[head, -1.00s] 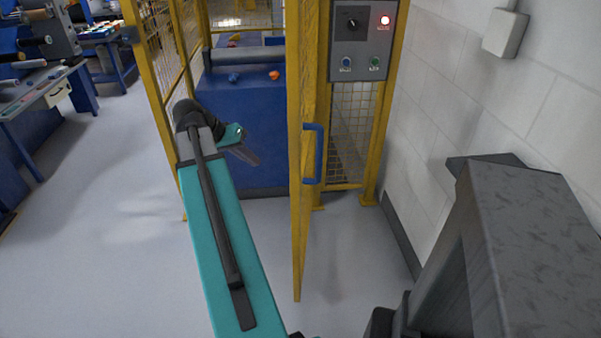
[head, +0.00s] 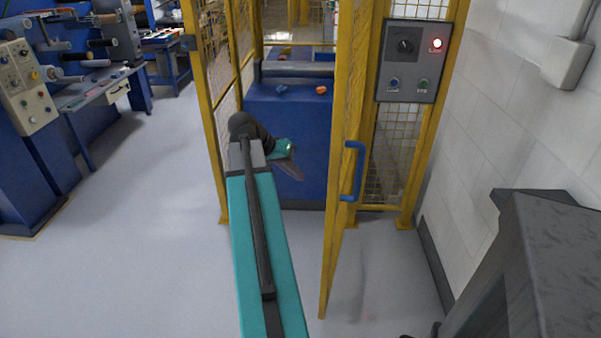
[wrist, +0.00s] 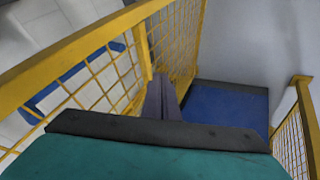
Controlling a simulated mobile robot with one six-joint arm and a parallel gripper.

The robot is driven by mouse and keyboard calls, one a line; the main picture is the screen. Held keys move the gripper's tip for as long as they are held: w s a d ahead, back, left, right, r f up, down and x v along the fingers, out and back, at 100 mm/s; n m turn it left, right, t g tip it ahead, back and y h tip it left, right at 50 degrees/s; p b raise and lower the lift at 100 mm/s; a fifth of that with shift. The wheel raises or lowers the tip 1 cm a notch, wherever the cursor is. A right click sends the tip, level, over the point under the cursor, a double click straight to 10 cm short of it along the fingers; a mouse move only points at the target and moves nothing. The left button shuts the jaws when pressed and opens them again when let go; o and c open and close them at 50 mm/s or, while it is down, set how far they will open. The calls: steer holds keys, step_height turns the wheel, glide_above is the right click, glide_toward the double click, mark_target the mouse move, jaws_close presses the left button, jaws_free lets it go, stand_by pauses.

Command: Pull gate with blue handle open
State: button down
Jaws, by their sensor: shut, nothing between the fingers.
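The yellow mesh gate (head: 335,215) stands swung open, almost edge-on in the head view. Its blue handle (head: 353,172) is on the gate's right-hand face. In the wrist view the gate (wrist: 85,42) crosses the upper left, and the blue handle (wrist: 75,76) shows through the mesh. My gripper (head: 298,174) is on the opposite side of the gate from the handle, just left of the gate in the head view. Its fingers (wrist: 161,90) are shut and empty, near the mesh in the wrist view; whether they touch it is unclear.
A blue machine (head: 290,135) with a roller stands inside the yellow enclosure. A grey control box (head: 413,62) with a lit red lamp hangs right of the gate, beside the white wall (head: 500,130). Blue workstations (head: 55,130) stand at left. The floor (head: 130,250) at left is clear.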

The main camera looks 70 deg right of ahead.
steer(key=s+d+f, duration=0.4)
steer(key=s+f, duration=0.2)
steer(key=s, duration=0.1)
steer(key=shift+s+d+f+p, duration=0.15)
steer(key=shift+s+f+p, duration=0.05)
steer(key=shift+f+p, duration=0.2)
stand_by(0.4)
